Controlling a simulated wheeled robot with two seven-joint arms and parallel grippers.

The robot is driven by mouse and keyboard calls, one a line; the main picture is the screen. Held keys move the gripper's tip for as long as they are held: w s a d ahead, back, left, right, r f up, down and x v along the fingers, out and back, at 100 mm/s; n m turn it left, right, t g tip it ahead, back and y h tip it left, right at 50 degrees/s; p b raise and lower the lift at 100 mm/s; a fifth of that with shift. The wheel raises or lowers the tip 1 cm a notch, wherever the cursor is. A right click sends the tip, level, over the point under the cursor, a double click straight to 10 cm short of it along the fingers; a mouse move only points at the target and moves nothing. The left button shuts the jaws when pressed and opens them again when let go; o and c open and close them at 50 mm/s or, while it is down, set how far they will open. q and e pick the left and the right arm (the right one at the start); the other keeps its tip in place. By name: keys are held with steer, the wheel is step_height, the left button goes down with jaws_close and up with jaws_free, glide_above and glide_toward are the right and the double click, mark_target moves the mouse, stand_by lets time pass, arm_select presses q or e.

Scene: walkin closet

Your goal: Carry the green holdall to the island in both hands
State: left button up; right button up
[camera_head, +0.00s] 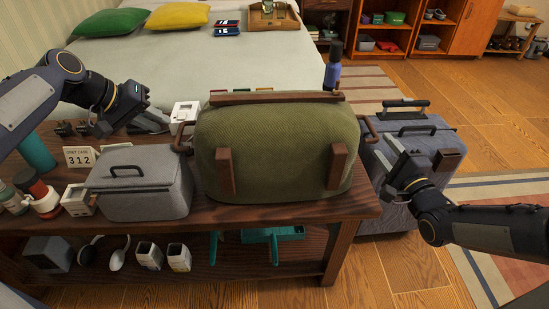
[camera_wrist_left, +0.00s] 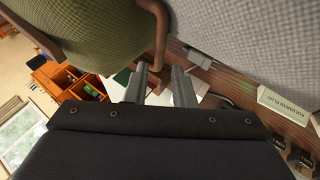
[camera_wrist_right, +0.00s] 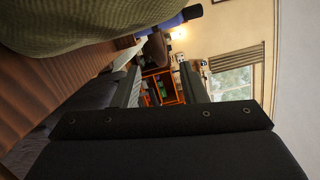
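The green holdall (camera_head: 275,150) sits upright on a dark wooden bench (camera_head: 300,215), with brown straps and a brown loop handle at each end. My left gripper (camera_head: 160,122) is open beside its left end; in the left wrist view the brown end handle (camera_wrist_left: 160,25) reaches down toward the gap between the fingertips (camera_wrist_left: 158,72). I cannot tell whether either handle is touched. No island is identifiable.
A blue-grey suitcase (camera_head: 415,135) stands right of the bench. A dark blue bottle (camera_head: 333,70) shows behind the holdall. A bed (camera_head: 180,60) lies beyond; wooden floor is open at right.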

stand_by(0.3)
